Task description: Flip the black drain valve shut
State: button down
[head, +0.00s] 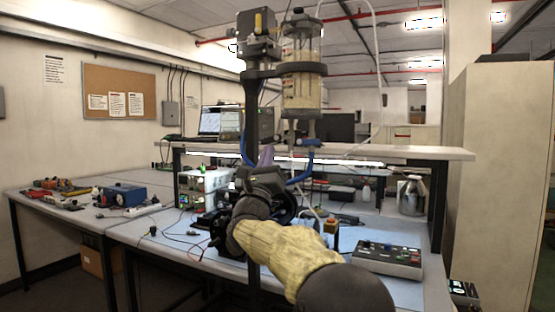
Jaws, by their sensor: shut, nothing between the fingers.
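A clear sealed cylinder (302,82) with metal end caps hangs upright in a black clamp ring on a dark post in the head view. A blue fitting (312,143) and blue tubing sit below its lower end. I cannot clearly pick out the black drain valve; it may be small or hidden behind my arm. My arm reaches in from the lower right.
The blue-topped workbench holds a control box (388,259), a white instrument (204,188), cables and a metal canister (411,195). A raised shelf (400,151) crosses behind, with a laptop (218,121). The left bench carries tools and a blue box (122,194).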

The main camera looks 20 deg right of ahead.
jog(key=d+f+b+v, duration=0.1)
jog(key=d+b+v, duration=0.1)
jog(key=b+v, duration=0.6)
jog(key=v, duration=0.5)
jog(key=shift+w+f, duration=0.35)
jog(key=shift+f, duration=0.05)
jog(key=shift+d, duration=0.1)
